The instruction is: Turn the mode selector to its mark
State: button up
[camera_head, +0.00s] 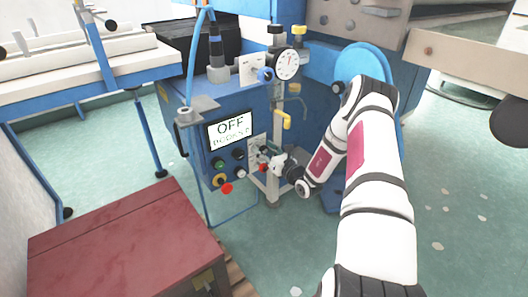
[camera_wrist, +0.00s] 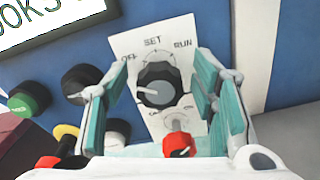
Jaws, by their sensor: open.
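The mode selector (camera_wrist: 158,84) is a black round knob on a white plate (camera_wrist: 128,46) marked OFF, SET and RUN. A light mark shows on the left part of its face; I cannot tell exactly which label it points to. My gripper (camera_wrist: 160,76) is open, with one teal finger on each side of the knob. Gaps show between the fingers and the knob in this view. In the head view my gripper (camera_head: 272,162) is at the machine's front panel and hides the knob. The screen (camera_head: 230,129) reads OFF in large letters.
A red-tipped lever (camera_wrist: 178,143) sits just below the knob, between the fingers. Green (camera_wrist: 30,101) and black (camera_wrist: 82,84) buttons lie to the left. A dial gauge (camera_head: 287,64) stands above the panel. A dark red chest (camera_head: 120,245) stands at front left.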

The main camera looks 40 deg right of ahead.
jog(key=shift+c, duration=0.2)
jog(key=c, duration=1.1)
